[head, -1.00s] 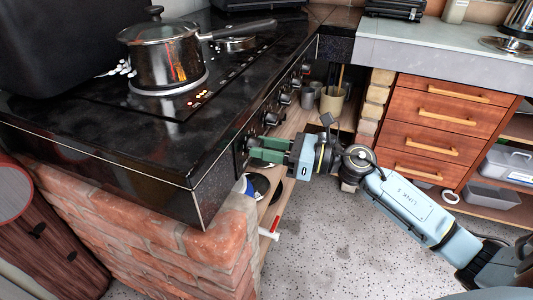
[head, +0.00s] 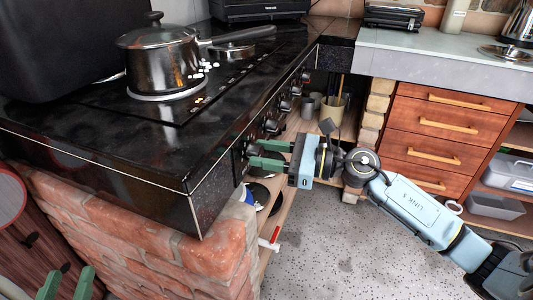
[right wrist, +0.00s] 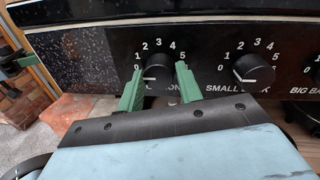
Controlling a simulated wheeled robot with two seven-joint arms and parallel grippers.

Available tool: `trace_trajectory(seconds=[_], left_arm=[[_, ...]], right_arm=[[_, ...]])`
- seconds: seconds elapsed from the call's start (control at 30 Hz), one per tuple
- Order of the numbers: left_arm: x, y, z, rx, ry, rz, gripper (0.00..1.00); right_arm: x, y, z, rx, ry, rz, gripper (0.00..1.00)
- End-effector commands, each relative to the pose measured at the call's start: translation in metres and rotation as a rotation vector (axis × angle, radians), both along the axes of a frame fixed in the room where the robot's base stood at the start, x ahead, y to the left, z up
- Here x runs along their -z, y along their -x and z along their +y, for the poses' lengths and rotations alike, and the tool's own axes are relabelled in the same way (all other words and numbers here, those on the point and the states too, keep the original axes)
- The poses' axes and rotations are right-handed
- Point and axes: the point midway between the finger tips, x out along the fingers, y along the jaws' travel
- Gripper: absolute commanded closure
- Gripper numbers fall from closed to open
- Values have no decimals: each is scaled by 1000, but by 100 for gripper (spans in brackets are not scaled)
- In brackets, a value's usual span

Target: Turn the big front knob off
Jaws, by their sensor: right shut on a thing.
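The right wrist view shows a black knob (right wrist: 158,70) on the dark stove front, ringed by numbers from 0 to 5. My right gripper (right wrist: 160,88) has one green finger on each side of it and is shut on it. The label below is mostly hidden by the fingers; only a few letters show. I cannot tell exactly which number the knob points to. In the head view my right gripper (head: 262,154) reaches the stove front at its near corner, hiding most of that knob. My left gripper (head: 67,282) shows at the bottom left, open and empty.
A second knob (right wrist: 252,68), labelled small, sits to the right, with another beyond it. A lidded pot (head: 165,62) stands on the stove top (head: 90,130). A brick plinth (head: 130,230) is below. The speckled floor (head: 350,250) is clear.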

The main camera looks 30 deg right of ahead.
Motion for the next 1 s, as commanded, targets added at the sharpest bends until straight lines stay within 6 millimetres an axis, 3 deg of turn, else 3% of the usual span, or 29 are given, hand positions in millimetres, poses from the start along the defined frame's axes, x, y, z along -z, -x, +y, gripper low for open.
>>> trace_trajectory(seconds=[0.1, 0.13, 0.27, 0.67, 1.0], left_arm=[[0, 0, 0, 0, 0, 1, 64], [0, 0, 0, 0, 0, 1, 64], [0, 0, 0, 0, 0, 1, 64], [1, 0, 0, 0, -1, 4, 64], [5, 0, 1, -3, -11, 36, 64]], right_arm=[[1, 0, 0, -2, 2, -1, 87], [1, 0, 0, -2, 2, -1, 61], [0, 0, 0, -1, 2, 0, 44], [0, 4, -4, 1, -1, 2, 43], [1, 41, -45, 2, 0, 5, 43]])
